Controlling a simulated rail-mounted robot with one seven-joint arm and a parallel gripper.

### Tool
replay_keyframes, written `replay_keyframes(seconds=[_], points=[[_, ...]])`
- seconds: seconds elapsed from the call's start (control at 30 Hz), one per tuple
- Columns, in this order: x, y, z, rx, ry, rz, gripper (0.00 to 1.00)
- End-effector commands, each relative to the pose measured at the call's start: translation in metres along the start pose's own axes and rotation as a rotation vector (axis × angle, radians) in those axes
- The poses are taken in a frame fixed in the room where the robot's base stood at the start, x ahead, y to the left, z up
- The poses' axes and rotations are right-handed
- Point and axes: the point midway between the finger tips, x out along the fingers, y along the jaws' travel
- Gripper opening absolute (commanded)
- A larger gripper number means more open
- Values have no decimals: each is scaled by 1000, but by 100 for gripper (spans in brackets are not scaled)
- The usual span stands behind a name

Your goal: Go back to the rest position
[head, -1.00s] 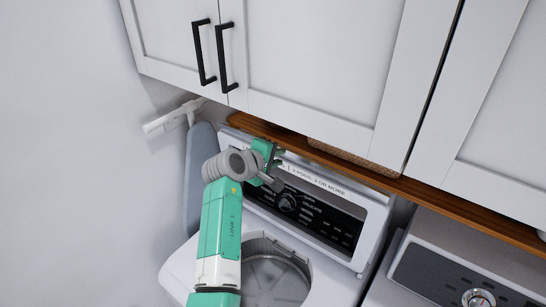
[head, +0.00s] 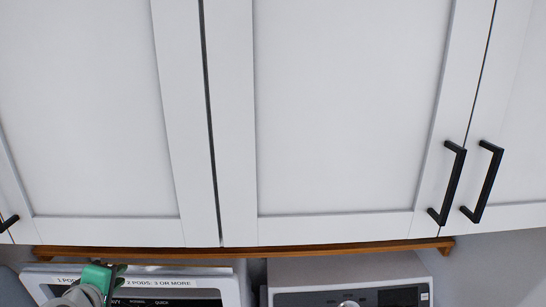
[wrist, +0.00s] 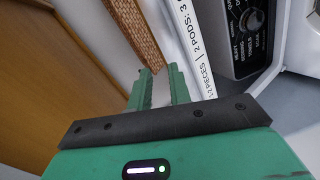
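My gripper (wrist: 160,78) shows in the wrist view with its two green fingers apart and nothing between them. In the head view, my green and grey gripper (head: 112,272) is low at the left, in front of the washer's control panel (head: 165,284). The wrist view shows the panel's dial and lettering (wrist: 250,22) to the right of the fingers. The rest of my arm is mostly below the head view.
White upper cabinets (head: 345,110) with black handles (head: 450,183) fill most of the head view. A wooden shelf (head: 330,247) runs beneath them. The second machine (head: 350,285) stands at the lower right. A woven brown item (wrist: 135,32) is close beyond the fingers.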

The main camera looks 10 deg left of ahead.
Motion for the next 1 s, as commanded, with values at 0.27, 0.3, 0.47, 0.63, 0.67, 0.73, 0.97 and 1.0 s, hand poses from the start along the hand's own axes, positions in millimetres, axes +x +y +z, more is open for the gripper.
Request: replay_keyframes(seconds=[0.27,0.3,0.47,0.63,0.67,0.73,0.97,1.0], points=[[-70,86,226,831,33,171,20],[-88,94,253,926,45,205,20],[-169,118,341,1233,111,348,20],[-256,174,359,1346,299,528,20],[-271,189,354,1333,347,566,20],[-305,221,341,1301,455,650,20],[-391,277,314,1212,702,837,20],[-397,280,312,1205,720,850,20]])
